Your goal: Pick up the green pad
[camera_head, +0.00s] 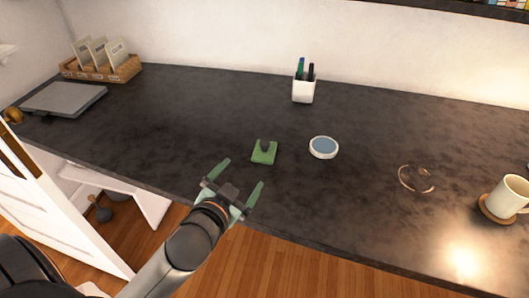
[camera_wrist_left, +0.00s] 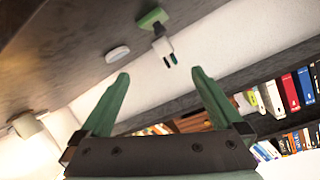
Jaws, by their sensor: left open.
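My right gripper is in neither view.
A round white dish with a blue-grey top (camera_head: 323,147) sits right of the pad. A white pen cup (camera_head: 303,91) stands behind. Clear glass (camera_head: 415,179) and a mug (camera_head: 510,194) on a coaster are farther right. A basket (camera_head: 128,70) and grey slab (camera_head: 64,98) are back left.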

